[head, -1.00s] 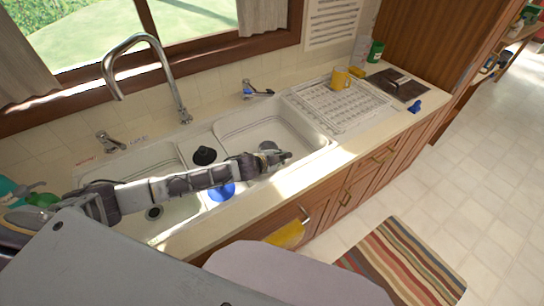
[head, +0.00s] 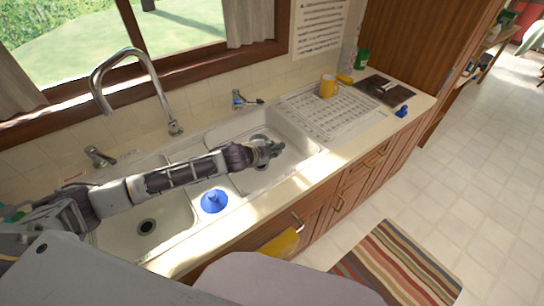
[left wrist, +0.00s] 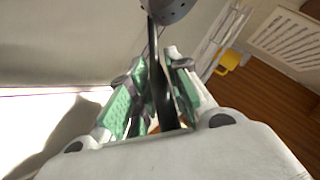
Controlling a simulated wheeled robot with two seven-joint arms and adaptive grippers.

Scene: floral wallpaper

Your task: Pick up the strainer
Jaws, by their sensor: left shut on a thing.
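The strainer shows in the left wrist view as a grey, perforated round head (left wrist: 172,9) with a dark, thin handle (left wrist: 160,85). My left gripper (left wrist: 154,66) is shut on that handle, between its green pads. In the head view the left gripper (head: 270,151) is over the right basin of the sink. A small grey round shape beside its fingers there may be the strainer; the gripper hides part of it. My right gripper is in neither view.
The right sink basin (head: 288,127) has walls around the gripper. A tall faucet (head: 137,55) stands behind the left basin (head: 178,228). A blue cone-shaped item (head: 214,202) sits in front of my arm. A white drying rack (head: 325,112) and yellow mug (head: 328,86) are to the right.

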